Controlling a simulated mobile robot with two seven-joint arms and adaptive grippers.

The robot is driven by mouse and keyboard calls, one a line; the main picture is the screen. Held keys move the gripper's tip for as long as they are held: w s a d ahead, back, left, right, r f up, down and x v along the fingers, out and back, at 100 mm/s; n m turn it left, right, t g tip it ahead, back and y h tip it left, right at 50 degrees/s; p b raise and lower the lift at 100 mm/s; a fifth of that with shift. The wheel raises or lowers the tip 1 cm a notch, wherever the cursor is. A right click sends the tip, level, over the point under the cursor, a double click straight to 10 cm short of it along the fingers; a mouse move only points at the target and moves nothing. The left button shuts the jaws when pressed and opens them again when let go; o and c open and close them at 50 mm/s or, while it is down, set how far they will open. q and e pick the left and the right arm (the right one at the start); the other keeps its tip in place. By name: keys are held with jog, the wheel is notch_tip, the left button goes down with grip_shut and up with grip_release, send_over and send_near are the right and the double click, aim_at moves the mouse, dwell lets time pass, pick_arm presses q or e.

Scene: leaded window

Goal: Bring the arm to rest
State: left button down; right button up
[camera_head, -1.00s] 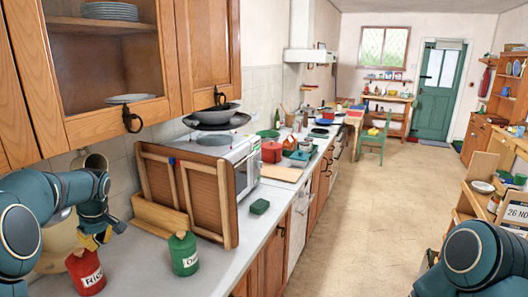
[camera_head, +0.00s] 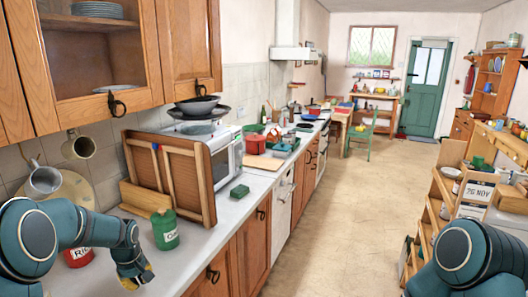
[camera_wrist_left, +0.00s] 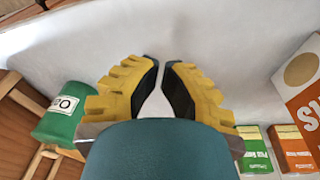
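My left arm comes in from the left over the worktop. Its left gripper (camera_head: 137,279), with yellow fingers, points down in front of the green canister (camera_head: 165,231). The left wrist view shows the fingers (camera_wrist_left: 160,64) apart by a narrow gap, with bare pale worktop between them and nothing held. The green canister (camera_wrist_left: 60,112) appears left of the fingers there, apart from them. A red canister (camera_head: 79,257) marked Rice stands behind my left arm, partly hidden. My right arm shows at the lower right; its gripper is out of view.
A wooden cabinet door (camera_head: 183,177) leans against the microwave (camera_head: 226,155). A green block (camera_head: 239,191) lies on the worktop (camera_head: 215,221). Boxes (camera_wrist_left: 303,90) show right of the fingers in the wrist view. The floor (camera_head: 345,200) is clear.

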pick_arm(q)
jog(key=s+d+f+m+h+b, duration=0.25)
jog(key=s+d+f, duration=0.35)
jog(key=d+f, duration=0.4)
jog(key=s+d+f+m+h+b, duration=0.1)
jog(key=s+d+f+m+b, duration=0.15)
jog(key=s+d+f, duration=0.5)
jog(key=s+d+f+m+b, duration=0.1)
jog(key=s+d+f, duration=0.2)
jog(key=s+d, duration=0.2)
jog(key=s+d+f+m+h+b, duration=0.1)
jog(key=s+d+f, duration=0.2)
jog(key=s+d, duration=0.2)
jog(key=shift+s+f+m, duration=0.3)
jog(key=shift+s, duration=0.6)
pick_arm(e)
notch_tip(320, 180, down, 8)
jog(key=s, duration=0.1)
jog(key=shift+s, duration=0.4)
jog(key=shift+r, duration=0.1)
